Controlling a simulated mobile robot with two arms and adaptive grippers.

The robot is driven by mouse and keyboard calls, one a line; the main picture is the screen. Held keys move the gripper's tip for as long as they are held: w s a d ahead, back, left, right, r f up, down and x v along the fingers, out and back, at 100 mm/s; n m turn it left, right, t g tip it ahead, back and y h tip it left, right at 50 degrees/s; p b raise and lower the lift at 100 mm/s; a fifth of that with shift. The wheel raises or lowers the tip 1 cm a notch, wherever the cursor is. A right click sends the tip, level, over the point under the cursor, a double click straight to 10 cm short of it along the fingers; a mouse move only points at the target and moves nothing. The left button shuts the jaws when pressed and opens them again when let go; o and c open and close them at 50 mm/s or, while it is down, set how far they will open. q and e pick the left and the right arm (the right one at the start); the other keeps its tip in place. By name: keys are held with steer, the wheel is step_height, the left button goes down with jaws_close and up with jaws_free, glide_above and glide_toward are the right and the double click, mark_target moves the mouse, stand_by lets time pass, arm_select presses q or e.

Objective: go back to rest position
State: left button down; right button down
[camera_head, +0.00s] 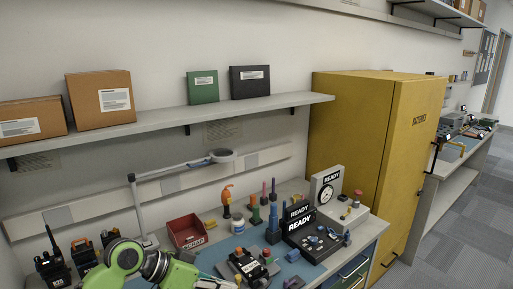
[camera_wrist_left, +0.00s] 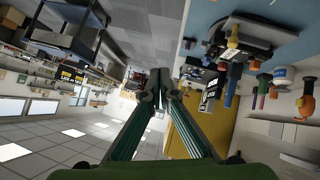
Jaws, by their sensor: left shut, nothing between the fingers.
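My left arm, with green links, comes in at the bottom left of the head view. Its gripper (camera_head: 212,282) is at the bottom edge, partly cut off, over the workbench and in front of the black radio unit (camera_head: 247,264). In the left wrist view the gripper's two fingers (camera_wrist_left: 160,78) meet at the tips with nothing between them. My right gripper is in neither view.
The workbench carries a red bin (camera_head: 187,232), a lamp (camera_head: 222,156), a READY unit (camera_head: 300,222), a gauge box (camera_head: 326,190) and handheld radios (camera_head: 52,262). A shelf (camera_head: 250,107) with boxes hangs above. A yellow cabinet (camera_head: 350,140) stands at the right. Grey floor (camera_head: 460,230) is clear beyond.

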arm_select(q)
steer(key=s+f+n+y, duration=0.2)
steer(key=s+f+y, duration=0.1)
steer(key=s+f, duration=1.1)
steer(key=s+a+f+n+y, duration=0.2)
steer(key=s+a+n+y, duration=0.1)
steer(key=s+a, duration=0.4)
steer(key=s+a+f+n+y, duration=0.2)
steer(key=s+a+y, duration=0.1)
steer(key=s+a, duration=0.4)
steer(key=s+f+g, duration=0.1)
steer(key=s+f, duration=0.1)
steer(key=f, duration=1.2)
steer(key=s+f, duration=0.2)
steer(key=f, duration=1.1)
steer(key=s+a+f+g+b, duration=0.1)
steer(key=s+a+f, duration=0.1)
steer(key=s+f, duration=1.4)
steer(key=shift+s+f+y, duration=0.2)
steer(key=shift+y, duration=0.1)
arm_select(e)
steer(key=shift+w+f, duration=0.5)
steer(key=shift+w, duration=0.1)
